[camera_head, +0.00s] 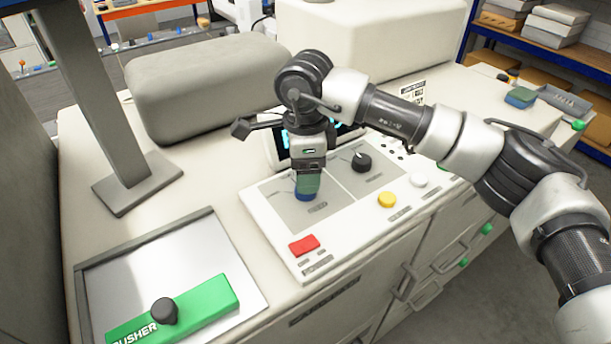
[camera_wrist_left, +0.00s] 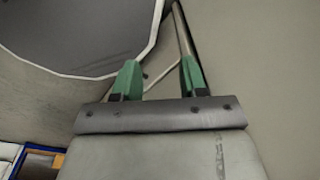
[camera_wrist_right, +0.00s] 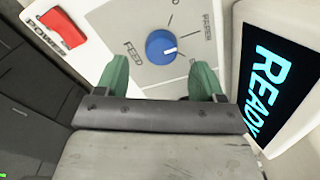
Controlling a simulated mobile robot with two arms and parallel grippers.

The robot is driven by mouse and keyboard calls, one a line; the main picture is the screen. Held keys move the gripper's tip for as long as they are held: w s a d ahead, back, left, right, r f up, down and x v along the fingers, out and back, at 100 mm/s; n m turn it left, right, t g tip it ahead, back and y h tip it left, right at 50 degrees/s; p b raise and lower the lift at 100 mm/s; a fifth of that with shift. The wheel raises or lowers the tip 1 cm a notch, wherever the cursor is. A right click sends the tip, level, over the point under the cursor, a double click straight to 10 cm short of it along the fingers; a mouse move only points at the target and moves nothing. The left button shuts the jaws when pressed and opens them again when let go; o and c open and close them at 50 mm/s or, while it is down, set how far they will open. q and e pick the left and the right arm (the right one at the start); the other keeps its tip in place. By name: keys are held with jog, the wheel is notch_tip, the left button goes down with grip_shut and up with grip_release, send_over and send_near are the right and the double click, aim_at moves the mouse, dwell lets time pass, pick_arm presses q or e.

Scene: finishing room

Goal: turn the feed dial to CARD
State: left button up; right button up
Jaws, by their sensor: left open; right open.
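The feed dial is a round blue knob (camera_wrist_right: 161,47) with a white pointer mark, on a grey panel lettered FEED. In the right wrist view its mark points right, toward the side with the PAPER lettering; other labels are cut off or unreadable. My right gripper (camera_wrist_right: 161,65) is open, its green fingers on either side of the dial in this view; contact cannot be told. In the head view the right gripper (camera_head: 308,184) points down over the dial (camera_head: 305,195), mostly hiding it. My left gripper (camera_wrist_left: 159,63) is open and empty, seen only in the left wrist view.
The white control panel (camera_head: 345,243) also carries a black knob (camera_head: 361,162), a yellow button (camera_head: 387,200), a white button (camera_head: 418,180) and a red power switch (camera_head: 304,245). A screen reading READY (camera_wrist_right: 270,90) stands close behind the dial. A green pusher (camera_head: 205,308) lies front left.

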notch_tip(320, 180, down, 3)
jog(key=shift+w+r+p, duration=0.15)
jog(key=shift+p, duration=0.15)
jog(key=shift+f, duration=0.6)
pick_arm(q)
jog(key=shift+w+d+r, duration=0.2)
jog(key=shift+w+r, duration=0.5)
jog(key=shift+w, duration=0.35)
pick_arm(e)
jog(key=shift+f, duration=0.1)
